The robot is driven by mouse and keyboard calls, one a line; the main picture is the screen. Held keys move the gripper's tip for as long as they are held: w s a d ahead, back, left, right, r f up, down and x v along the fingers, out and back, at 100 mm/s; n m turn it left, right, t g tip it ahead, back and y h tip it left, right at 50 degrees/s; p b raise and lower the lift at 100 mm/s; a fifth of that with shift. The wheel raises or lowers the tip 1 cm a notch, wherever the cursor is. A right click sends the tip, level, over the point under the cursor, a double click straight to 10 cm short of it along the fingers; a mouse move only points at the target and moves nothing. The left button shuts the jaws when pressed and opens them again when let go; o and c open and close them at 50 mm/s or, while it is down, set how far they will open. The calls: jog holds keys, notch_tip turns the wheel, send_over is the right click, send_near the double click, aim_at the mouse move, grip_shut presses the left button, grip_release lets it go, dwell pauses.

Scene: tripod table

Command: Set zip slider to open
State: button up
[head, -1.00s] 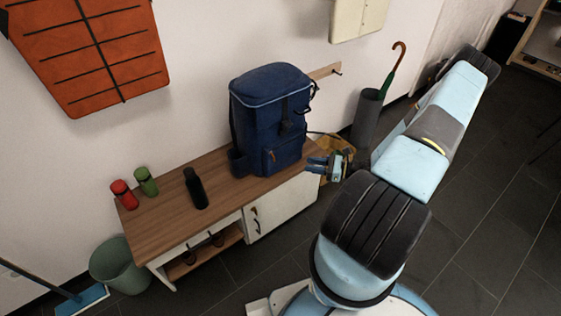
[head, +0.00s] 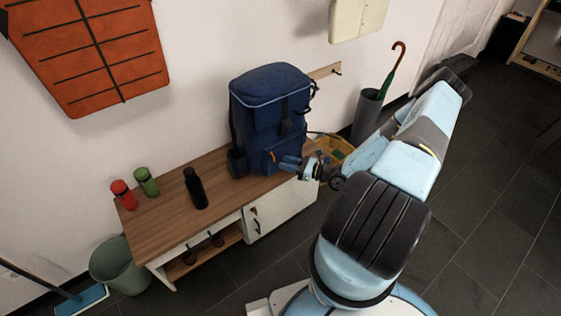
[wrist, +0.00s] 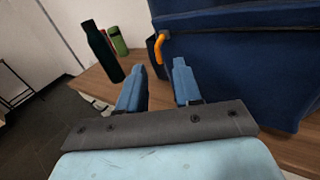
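A blue backpack (head: 268,115) stands upright on the wooden top of a cabinet. An orange zip slider (head: 272,157) sits at the left of its lower front pocket. In the wrist view the orange slider (wrist: 160,48) hangs on the left edge of the dark blue pocket, just beyond the fingers and roughly between them. My gripper (head: 290,162) is in front of the pocket, right of the slider in the head view. In the wrist view my gripper's (wrist: 160,68) two blue fingers are apart with nothing between them. The fingers look clear of the slider.
A yellow basket (head: 335,151) and an umbrella stand (head: 367,113) are to the right.

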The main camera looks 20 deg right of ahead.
aim_at(273, 156)
jog(key=shift+x, duration=1.8)
grip_shut()
